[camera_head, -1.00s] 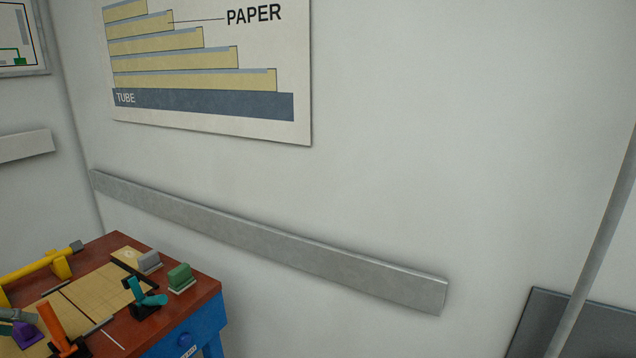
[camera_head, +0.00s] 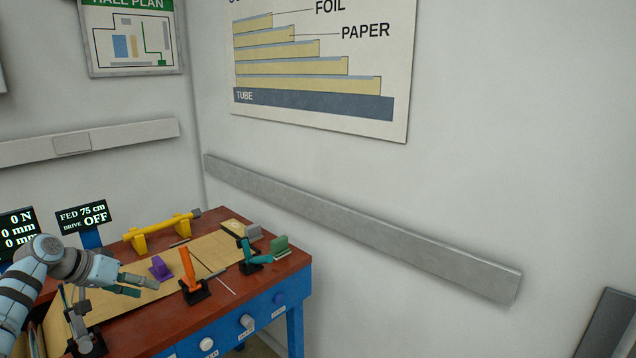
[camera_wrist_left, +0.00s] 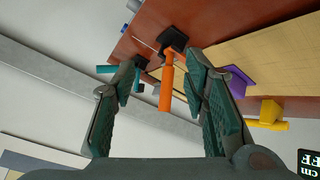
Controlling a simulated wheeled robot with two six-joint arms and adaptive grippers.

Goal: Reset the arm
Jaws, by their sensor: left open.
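My left gripper (camera_head: 138,285) is open and empty, held over the left part of the workbench in the head view. Its two fingers (camera_wrist_left: 165,110) stand wide apart in the left wrist view. An orange-handled lever (camera_head: 188,268) on a black base stands just right of the fingertips. The same orange lever (camera_wrist_left: 167,85) shows between the fingers in the wrist view, apart from them. My right gripper is not in view.
The red-topped bench (camera_head: 235,277) carries a teal lever (camera_head: 257,258), a purple piece (camera_head: 160,268), a yellow bar on stands (camera_head: 160,229) and a tan sheet (camera_head: 212,250). Small display screens (camera_head: 84,217) stand at the left. A grey rail (camera_head: 360,229) runs along the wall.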

